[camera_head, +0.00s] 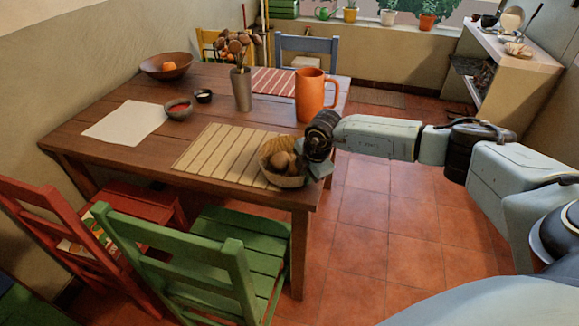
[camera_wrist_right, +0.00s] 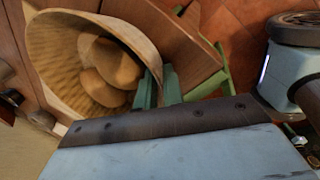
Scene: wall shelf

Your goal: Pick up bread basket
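The bread basket (camera_head: 266,163) is a round woven bowl with several brown rolls in it, at the near right corner of the wooden table. My right gripper (camera_head: 313,165) is at the basket's right side. In the right wrist view, the basket (camera_wrist_right: 60,50) fills the upper left, and its rim runs between the two green fingers of the gripper (camera_wrist_right: 160,88). One finger is inside the rim and one outside, close together on the basket wall. I cannot tell whether the basket's base touches the table. My left gripper is not in view.
The table (camera_head: 95,150) also bears a striped mat (camera_head: 215,155), an orange pitcher (camera_head: 312,95), a grey vase (camera_head: 241,90), small bowls and a paper sheet (camera_head: 125,122). A green chair (camera_head: 240,245) and a red chair (camera_head: 60,225) stand in front. The floor at right is clear.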

